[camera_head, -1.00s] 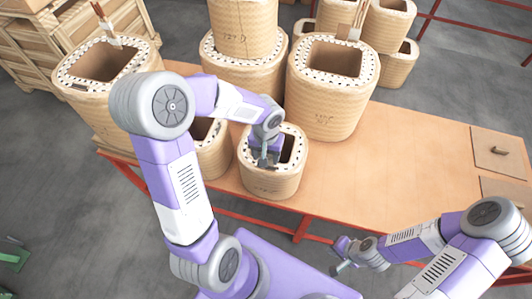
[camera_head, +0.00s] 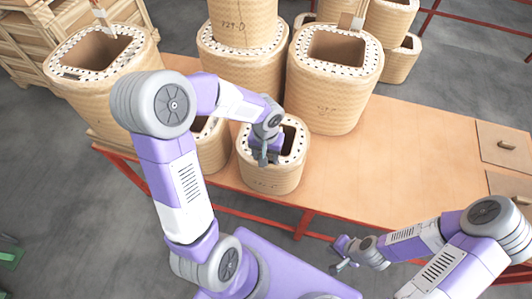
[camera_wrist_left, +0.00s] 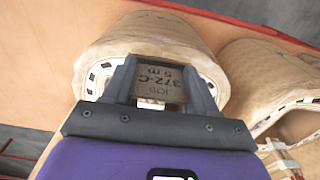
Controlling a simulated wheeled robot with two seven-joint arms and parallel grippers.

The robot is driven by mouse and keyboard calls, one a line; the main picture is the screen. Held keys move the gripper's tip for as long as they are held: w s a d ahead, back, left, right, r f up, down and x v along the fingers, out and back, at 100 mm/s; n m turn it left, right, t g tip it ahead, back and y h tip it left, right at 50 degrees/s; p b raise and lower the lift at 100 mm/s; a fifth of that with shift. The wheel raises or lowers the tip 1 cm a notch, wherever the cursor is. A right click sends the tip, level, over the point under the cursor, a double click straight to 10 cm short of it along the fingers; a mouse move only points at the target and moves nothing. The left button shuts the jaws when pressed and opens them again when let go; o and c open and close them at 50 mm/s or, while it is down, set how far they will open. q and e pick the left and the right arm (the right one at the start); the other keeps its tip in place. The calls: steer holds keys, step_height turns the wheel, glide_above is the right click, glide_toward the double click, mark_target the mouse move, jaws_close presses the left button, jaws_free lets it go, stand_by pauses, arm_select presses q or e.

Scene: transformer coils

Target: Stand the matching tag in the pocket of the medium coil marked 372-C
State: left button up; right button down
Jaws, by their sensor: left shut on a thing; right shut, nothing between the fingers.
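My left gripper (camera_head: 264,157) is over the rim of the small front coil (camera_head: 270,181) on the table. In the left wrist view its fingers are shut on a grey-brown tag (camera_wrist_left: 159,82) with upside-down print reading 372-C. The tag is between the fingers, in front of a tan coil (camera_wrist_left: 150,35) with a dotted white rim. I cannot tell whether it touches that coil or is in a pocket. The coil's handwritten mark is too faint to read in the head view. My right gripper (camera_head: 343,255) is shut and empty, low in front of the table.
Larger coils stand behind: one at left (camera_head: 95,105), one in the middle (camera_head: 240,75) bearing a stacked coil (camera_head: 245,12), and one at right (camera_head: 330,98). Another coil (camera_head: 213,160) is close on the left. The table (camera_head: 420,150) is clear to the right, up to wooden lids (camera_head: 505,147).

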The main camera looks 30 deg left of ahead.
arm_select(q)
steer(key=o, duration=1.1)
steer(key=shift+r, duration=0.1)
step_height(320, 180, up, 7)
steer(key=p, duration=0.1)
steer(key=shift+r+p, duration=0.2)
steer(key=shift+p, duration=0.15)
